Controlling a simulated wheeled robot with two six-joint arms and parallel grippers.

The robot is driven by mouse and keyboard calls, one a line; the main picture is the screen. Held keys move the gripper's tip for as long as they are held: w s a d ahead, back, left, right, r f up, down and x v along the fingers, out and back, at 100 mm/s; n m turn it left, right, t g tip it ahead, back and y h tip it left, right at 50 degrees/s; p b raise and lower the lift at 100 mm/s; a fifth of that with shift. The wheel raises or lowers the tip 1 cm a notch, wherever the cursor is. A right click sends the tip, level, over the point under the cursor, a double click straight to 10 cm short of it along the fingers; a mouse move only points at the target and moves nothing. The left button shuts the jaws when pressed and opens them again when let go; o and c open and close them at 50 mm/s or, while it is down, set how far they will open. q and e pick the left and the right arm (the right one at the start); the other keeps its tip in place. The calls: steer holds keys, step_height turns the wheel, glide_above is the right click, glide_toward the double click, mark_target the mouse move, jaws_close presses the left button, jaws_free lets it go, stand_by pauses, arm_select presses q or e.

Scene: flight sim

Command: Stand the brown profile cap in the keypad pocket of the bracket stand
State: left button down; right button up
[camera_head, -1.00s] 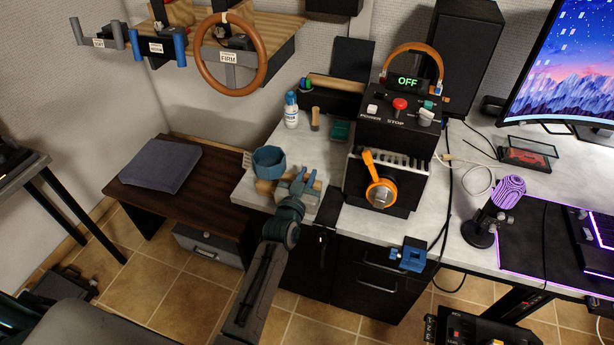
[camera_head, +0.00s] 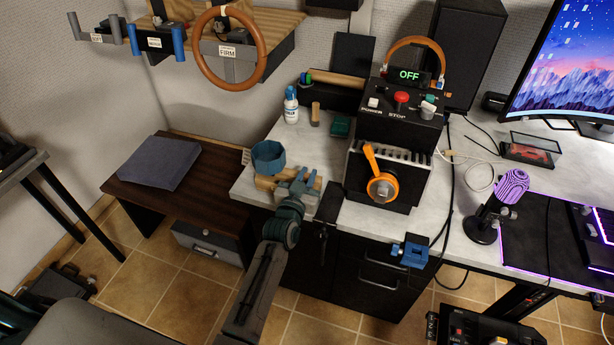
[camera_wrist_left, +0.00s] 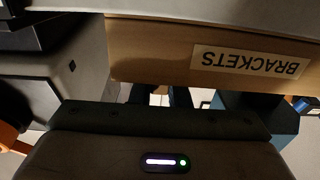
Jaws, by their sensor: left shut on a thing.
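The bracket stand is a wooden block (camera_head: 266,183) at the desk's front left corner. Its BRACKETS label (camera_wrist_left: 250,62) fills the top of the left wrist view. My left gripper (camera_head: 302,180) is at the stand's right side, its fingers close to the wood. In the left wrist view the dark fingers (camera_wrist_left: 165,97) reach under the stand's edge, with a small tan patch between them. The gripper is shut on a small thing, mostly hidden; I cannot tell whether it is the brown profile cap. The keypad pocket cannot be made out. My right gripper is not in view.
A blue faceted cup (camera_head: 268,158) stands at the wooden block's back left. A white bottle (camera_head: 291,105) and a small brown upright piece (camera_head: 315,114) are behind. A black control box (camera_head: 386,178) with an orange lever stands right. A blue clamp (camera_head: 410,253) sits on the desk edge.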

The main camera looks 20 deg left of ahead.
arm_select(q)
steer(key=c, duration=1.3)
jaws_free()
steer(key=shift+s+f, duration=0.15)
steer(key=shift+s, duration=0.25)
steer(key=s+b, duration=0.2)
steer(key=s, duration=0.3)
steer(key=shift+s, duration=0.2)
steer(key=shift+s+a+r+b, duration=0.15)
steer(key=shift+s+b, duration=0.45)
steer(key=shift+s, duration=1.75)
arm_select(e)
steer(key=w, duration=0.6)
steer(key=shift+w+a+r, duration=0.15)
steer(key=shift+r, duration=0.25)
